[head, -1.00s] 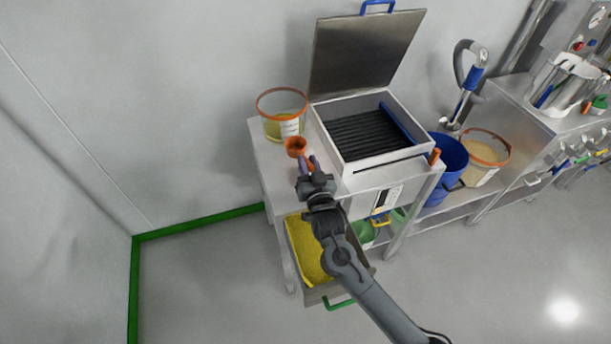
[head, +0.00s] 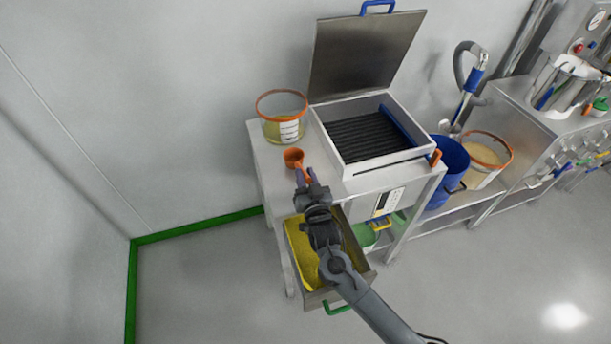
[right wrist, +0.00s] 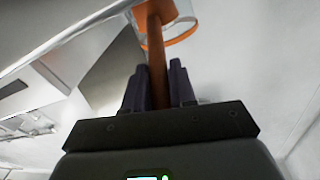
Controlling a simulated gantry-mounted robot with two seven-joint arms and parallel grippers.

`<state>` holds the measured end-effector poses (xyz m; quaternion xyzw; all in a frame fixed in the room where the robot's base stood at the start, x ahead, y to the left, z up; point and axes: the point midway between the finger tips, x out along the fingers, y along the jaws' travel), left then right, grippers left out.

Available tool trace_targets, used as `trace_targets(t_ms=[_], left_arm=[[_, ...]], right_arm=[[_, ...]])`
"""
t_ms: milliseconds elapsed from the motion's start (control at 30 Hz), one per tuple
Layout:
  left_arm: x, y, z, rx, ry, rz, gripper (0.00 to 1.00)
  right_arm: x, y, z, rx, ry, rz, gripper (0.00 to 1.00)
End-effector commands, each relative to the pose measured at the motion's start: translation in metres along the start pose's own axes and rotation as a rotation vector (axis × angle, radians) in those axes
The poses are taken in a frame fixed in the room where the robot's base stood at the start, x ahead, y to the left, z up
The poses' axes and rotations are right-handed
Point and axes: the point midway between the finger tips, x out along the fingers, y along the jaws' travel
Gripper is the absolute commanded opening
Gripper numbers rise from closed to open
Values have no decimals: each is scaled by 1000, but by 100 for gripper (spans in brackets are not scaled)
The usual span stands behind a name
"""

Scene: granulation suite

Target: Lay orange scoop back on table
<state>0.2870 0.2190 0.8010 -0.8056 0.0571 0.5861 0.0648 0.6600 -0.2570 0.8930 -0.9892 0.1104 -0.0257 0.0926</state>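The orange scoop (head: 293,157) is over the left part of the metal table (head: 269,172), in front of the clear tub, with its cup open upward. I cannot tell whether it touches the tabletop. My right gripper (head: 305,175) is shut on the scoop's handle at the table's front left edge. In the right wrist view the orange handle (right wrist: 156,62) runs between the two dark fingers (right wrist: 159,88) and points away from the palm. My left gripper is not in view.
A clear tub with an orange rim (head: 284,130) stands behind the scoop. The open steel box (head: 352,165) with its raised lid (head: 366,55) is to the right. An open drawer (head: 354,244) with yellow contents lies below my right arm. Blue bucket (head: 449,165) further right.

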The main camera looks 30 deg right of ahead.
Motion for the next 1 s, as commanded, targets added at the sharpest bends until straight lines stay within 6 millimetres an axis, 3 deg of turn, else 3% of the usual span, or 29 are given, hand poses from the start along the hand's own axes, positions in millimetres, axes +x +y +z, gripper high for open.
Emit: trace_targets(t_ms=[33,133,167,533,667,1000], left_arm=[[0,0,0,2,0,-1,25],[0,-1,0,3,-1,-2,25],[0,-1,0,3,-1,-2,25],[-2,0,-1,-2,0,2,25],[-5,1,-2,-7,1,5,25],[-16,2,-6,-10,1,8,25]], right_arm=[[0,0,0,0,0,0,34],[0,0,0,0,0,0,49],[0,0,0,0,0,0,50],[-1,-1,-4,0,0,0,50],[-15,-1,-3,0,-2,-1,50],[-77,-1,-3,0,-3,-1,50]])
